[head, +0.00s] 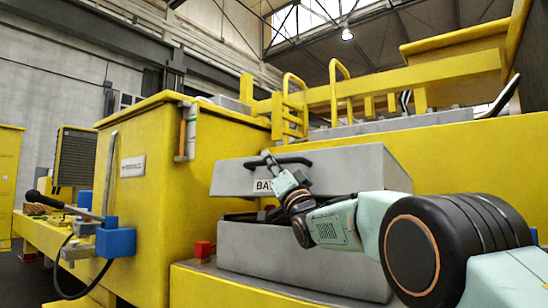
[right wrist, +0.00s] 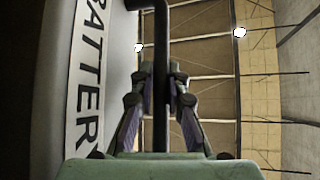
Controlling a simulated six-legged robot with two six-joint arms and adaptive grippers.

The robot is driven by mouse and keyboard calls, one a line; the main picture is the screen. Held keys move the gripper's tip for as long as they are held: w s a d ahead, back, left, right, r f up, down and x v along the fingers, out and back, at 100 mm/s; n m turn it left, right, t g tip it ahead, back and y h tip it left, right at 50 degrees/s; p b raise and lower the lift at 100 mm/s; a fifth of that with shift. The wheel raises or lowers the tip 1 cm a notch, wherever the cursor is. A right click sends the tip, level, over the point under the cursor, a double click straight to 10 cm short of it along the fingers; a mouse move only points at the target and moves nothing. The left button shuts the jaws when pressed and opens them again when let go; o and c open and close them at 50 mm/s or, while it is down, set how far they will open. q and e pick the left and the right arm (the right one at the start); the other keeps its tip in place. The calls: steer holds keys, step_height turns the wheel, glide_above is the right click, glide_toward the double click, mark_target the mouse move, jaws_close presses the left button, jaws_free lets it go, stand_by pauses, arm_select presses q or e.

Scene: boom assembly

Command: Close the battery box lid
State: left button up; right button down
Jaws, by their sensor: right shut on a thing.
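The battery box lid (head: 345,168) is a grey block with a label that begins "BA" on its front. It sits tilted above the grey battery box base (head: 300,258), with a dark gap between them at the front left. A black handle (head: 295,161) is on the lid's front. My right gripper (head: 271,163) is shut on the handle. The right wrist view shows the handle as a dark bar (right wrist: 160,40) between my right gripper's fingers (right wrist: 160,80), beside the lid's "BATTERY" label (right wrist: 88,75). My left gripper is out of view.
A yellow cabinet (head: 140,210) stands left of the box, with a red block (head: 203,250) between. A blue block (head: 116,242) with a lever is further left. Yellow rails (head: 340,90) and a yellow wall (head: 460,155) rise behind the box.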

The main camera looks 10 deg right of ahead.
step_height(320, 180, down, 9)
steer(key=n+y+b, duration=0.1)
steer(key=b, duration=0.2)
steer(key=shift+w+a+f+n+g+y, duration=0.2)
steer(key=shift+n+g+y, duration=0.1)
steer(key=shift+y, duration=0.1)
steer(key=shift+s, duration=0.1)
steer(key=c, duration=1.7)
jaws_free()
steer(key=shift+o, duration=0.4)
steer(key=shift+r, duration=0.2)
steer(key=shift+d, duration=0.1)
